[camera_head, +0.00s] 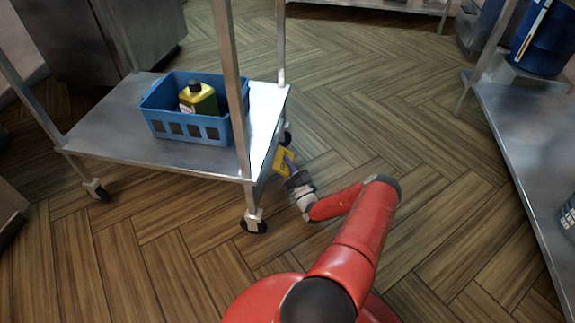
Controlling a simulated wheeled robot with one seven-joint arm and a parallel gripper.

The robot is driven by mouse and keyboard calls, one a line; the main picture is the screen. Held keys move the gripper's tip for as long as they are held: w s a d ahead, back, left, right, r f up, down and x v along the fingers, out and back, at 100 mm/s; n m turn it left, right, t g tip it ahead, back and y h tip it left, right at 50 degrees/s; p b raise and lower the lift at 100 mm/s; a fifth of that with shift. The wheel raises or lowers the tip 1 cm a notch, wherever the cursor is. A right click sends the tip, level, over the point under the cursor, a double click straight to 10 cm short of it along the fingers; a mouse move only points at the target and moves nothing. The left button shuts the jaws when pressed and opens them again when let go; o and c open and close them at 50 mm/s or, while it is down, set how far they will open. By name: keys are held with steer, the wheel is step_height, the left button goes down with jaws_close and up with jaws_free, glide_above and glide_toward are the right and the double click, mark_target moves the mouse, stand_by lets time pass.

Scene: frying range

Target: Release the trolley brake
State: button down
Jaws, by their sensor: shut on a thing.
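The trolley (105,147) is a metal cart with a low shelf, posts and small dark-wheeled casters. A yellow plate (280,164) sits at its right side, between the front right caster (254,222) and the back right caster (287,138). A small bluish-purple brake lever (290,160) stands against this plate. My gripper (292,172) reaches the plate from the lower right and is shut on the lever. The fingertips are small and partly hidden by the gripper's dark body, so the exact grip and the lever's angle are unclear.
A blue basket (168,127) with a yellow, dark-capped bottle (198,100) stands on the trolley's shelf. A metal shelf (515,130) runs along the right, with a blue container (545,42) at the top right. The wood-patterned floor between is clear.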

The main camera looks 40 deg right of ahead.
mark_target(291, 159)
stand_by(0.3)
steer(key=n+p, duration=0.1)
steer(key=r+n+g+y+p, duration=0.1)
steer(key=r+p, duration=0.1)
steer(key=shift+s+d+n+g, duration=0.25)
steer(key=shift+n+g, duration=0.15)
steer(key=r+n+g+y+p, duration=0.1)
steer(key=p, duration=0.2)
steer(key=shift+s+n, duration=0.1)
steer(key=shift+n, duration=0.2)
steer(key=shift+d+r+n+g+p, duration=0.1)
steer(key=shift+r+n+g+p, duration=0.05)
steer(key=shift+n+g+p, duration=0.7)
steer(key=c, duration=1.5)
jaws_free()
steer(key=shift+s, duration=0.1)
